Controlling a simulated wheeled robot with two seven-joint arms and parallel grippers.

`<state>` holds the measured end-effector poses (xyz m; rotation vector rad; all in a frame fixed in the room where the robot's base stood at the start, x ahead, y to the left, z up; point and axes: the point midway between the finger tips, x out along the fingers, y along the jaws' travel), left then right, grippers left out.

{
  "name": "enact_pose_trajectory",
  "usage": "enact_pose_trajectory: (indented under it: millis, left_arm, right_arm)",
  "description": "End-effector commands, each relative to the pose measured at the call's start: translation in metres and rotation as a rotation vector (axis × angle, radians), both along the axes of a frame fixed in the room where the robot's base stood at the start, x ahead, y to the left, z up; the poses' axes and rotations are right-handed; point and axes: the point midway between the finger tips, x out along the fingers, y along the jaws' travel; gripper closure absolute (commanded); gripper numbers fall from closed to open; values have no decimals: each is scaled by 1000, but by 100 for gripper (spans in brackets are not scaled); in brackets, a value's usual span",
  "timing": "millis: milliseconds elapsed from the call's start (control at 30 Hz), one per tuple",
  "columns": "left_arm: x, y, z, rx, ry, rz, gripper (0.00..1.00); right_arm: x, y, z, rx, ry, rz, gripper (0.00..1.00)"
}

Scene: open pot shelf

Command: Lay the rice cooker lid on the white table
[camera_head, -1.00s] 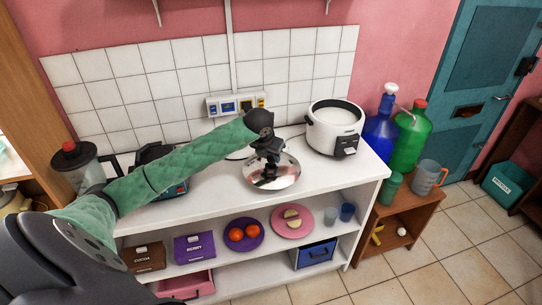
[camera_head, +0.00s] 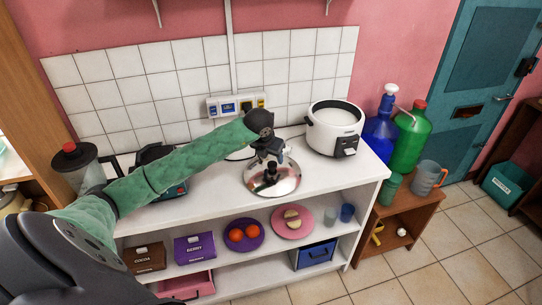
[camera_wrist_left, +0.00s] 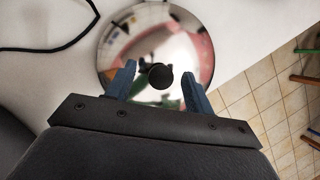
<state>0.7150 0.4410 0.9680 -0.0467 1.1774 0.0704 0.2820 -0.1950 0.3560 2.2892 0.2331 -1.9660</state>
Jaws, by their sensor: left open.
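The rice cooker lid (camera_head: 284,184) is a shiny round metal disc with a black knob. It lies on the white table (camera_head: 216,190), near the front edge. The white rice cooker (camera_head: 335,128) stands uncovered at the table's right end, with white contents showing. My left gripper (camera_head: 270,157) is open just above the lid, apart from the knob. In the left wrist view the lid (camera_wrist_left: 122,35) lies below, and its black knob (camera_wrist_left: 160,76) shows between the two open blue fingers (camera_wrist_left: 156,84). My right gripper is not in view.
A blue jug (camera_head: 379,138) and a green jug (camera_head: 410,140) stand right of the table. A black appliance (camera_head: 152,156) and a blender (camera_head: 80,165) are at the left. Shelves below hold boxes, plates (camera_head: 292,221) and cups.

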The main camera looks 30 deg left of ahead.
Motion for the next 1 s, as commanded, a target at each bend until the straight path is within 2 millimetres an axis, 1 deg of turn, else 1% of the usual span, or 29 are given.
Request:
enact_pose_trajectory:
  millis: [167, 367, 400, 433, 533, 700, 767, 833, 1000]
  left_arm:
    - [0, 0, 6, 0, 0, 0, 47]
    - [0, 0, 11, 0, 0, 1, 47]
    - [-1, 0, 11, 0, -2, 0, 47]
    - [-2, 0, 13, 0, -2, 0, 47]
    - [-4, 0, 19, -1, -1, 0, 47]
    - [-9, 0, 32, 1, -2, 0, 47]
    - [-12, -1, 36, 0, -2, 0, 47]
    - [-14, -1, 43, 1, -2, -1, 47]
    - [-24, -2, 65, 3, -4, 0, 47]
  right_arm:
    - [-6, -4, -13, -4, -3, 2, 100]
    - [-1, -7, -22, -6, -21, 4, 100]
    - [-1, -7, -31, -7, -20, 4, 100]
    - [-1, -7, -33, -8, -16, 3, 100]
    - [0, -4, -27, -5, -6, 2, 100]
    - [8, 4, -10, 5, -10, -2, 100]
    - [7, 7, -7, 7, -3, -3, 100]
    - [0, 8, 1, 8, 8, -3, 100]
    - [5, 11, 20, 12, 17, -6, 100]
